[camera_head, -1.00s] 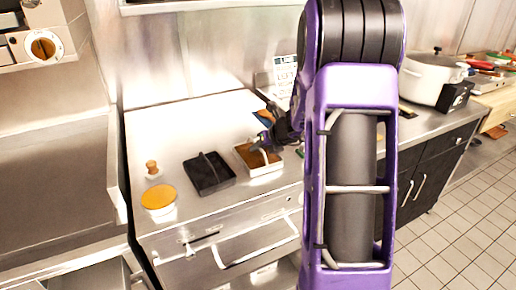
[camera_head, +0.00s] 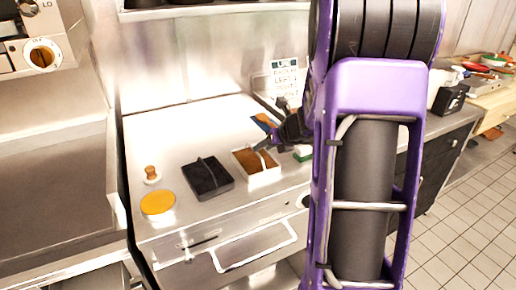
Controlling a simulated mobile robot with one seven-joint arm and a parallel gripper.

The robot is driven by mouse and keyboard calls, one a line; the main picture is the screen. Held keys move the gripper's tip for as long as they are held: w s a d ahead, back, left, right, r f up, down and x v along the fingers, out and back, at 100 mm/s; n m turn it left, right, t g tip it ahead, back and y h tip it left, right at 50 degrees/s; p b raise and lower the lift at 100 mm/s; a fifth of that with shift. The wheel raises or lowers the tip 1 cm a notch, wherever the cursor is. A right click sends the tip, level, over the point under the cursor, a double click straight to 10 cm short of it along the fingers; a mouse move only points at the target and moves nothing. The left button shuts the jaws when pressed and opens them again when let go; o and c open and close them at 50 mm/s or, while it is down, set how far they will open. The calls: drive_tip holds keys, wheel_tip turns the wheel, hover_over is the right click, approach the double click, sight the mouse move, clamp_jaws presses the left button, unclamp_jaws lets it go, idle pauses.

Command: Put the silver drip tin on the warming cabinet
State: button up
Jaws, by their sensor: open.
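A silver tin with brown contents and a thin upright handle (camera_head: 263,178) stands on the steel cabinet top (camera_head: 160,128); it looks like the drip tin. A black tin with a similar handle (camera_head: 208,178) stands just left of it. My gripper (camera_head: 266,146) is open at the silver tin's back right, close to its handle. I cannot tell whether it touches the handle.
A yellow-orange round (camera_head: 158,202) and a small wooden-knobbed item (camera_head: 152,174) stand at the cabinet's left. A green-and-white item (camera_head: 302,153) and a blue item (camera_head: 265,121) lie near my gripper. A sign (camera_head: 286,76) leans behind. The cabinet's back left is clear.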

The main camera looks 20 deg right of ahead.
drive_tip(key=p+v, duration=0.1)
drive_tip(key=v, duration=0.4)
drive_tip(key=shift+s+r, duration=0.15)
drive_tip(key=shift+s, duration=0.05)
